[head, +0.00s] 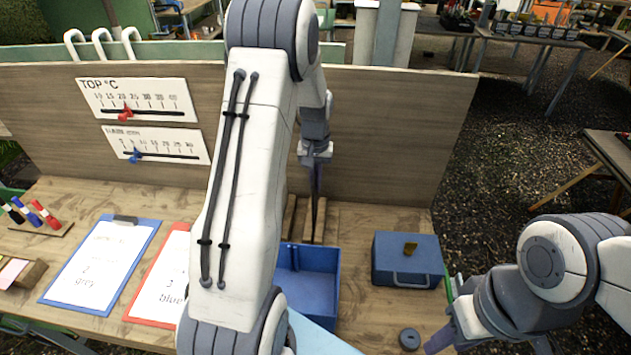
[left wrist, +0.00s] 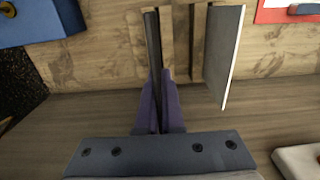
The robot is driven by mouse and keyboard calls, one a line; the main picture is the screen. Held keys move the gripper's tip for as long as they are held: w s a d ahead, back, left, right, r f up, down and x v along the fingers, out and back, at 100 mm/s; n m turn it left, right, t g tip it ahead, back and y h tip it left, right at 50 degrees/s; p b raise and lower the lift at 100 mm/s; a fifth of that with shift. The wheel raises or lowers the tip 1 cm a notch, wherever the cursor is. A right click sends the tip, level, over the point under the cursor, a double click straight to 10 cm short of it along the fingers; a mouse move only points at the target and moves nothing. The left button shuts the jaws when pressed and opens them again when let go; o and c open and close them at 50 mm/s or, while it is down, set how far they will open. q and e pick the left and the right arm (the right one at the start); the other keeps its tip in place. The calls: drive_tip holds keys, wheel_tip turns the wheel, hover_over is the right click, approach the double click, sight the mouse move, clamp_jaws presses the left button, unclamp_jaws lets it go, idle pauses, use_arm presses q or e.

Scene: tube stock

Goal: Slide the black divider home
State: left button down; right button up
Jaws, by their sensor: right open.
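The black divider (left wrist: 152,42) is a thin dark panel seen nearly edge-on in the left wrist view. It stands at a wooden rack (left wrist: 180,45) with slots between pale rails. My left gripper (left wrist: 158,82) has its purple fingers closed on either side of it. In the head view, my left gripper (head: 316,160) is above the rack, in front of the backboard, and the dark divider (head: 315,215) shows below it. How deep it sits in its slot I cannot tell. My right gripper (head: 442,325) is open and empty at the bottom right, near the table edge.
A grey panel (left wrist: 224,50) stands beside the divider. A blue open bin (head: 308,285) is in front of the rack; a blue lidded box (head: 407,262) is right of it. A wooden backboard (head: 390,130) closes the rear. Clipboards (head: 100,262) lie left.

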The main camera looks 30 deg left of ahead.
use_arm(q)
drive_tip(key=shift+f, duration=0.15)
drive_tip(key=shift+f+b, duration=0.85)
drive_tip(key=shift+f, duration=0.5)
drive_tip(key=shift+f, duration=0.15)
drive_tip(key=shift+f+b, duration=0.9)
drive_tip(key=shift+f, duration=0.45)
drive_tip(key=shift+f, duration=0.15)
drive_tip(key=shift+f+b, duration=0.9)
drive_tip(key=shift+f, duration=0.35)
